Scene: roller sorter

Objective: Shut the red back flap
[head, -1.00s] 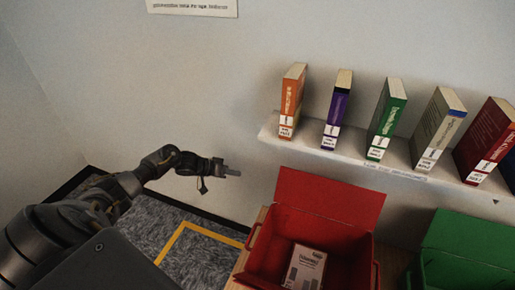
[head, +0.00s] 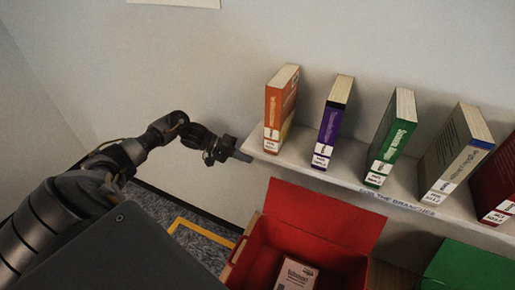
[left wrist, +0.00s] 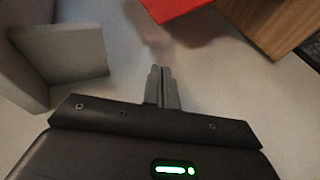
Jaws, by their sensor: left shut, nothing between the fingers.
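The red box (head: 246,254) stands at the bottom of the head view with its red back flap (head: 322,218) standing up, tilted back toward the wall. A pale book or package (head: 297,275) lies inside the box. My left gripper (head: 245,157) is shut and empty, by the left end of the shelf, above and to the left of the flap and apart from it. The left wrist view shows its closed fingers (left wrist: 162,88) and a red edge (left wrist: 175,8), which seems to be the flap. My right gripper is out of view.
A white shelf (head: 340,176) on the wall holds several upright books, an orange book (head: 280,110) nearest my gripper. A green flap (head: 470,268) is at the lower right. A brown wooden surface (left wrist: 270,22) shows in the left wrist view. The wall left of the shelf is clear.

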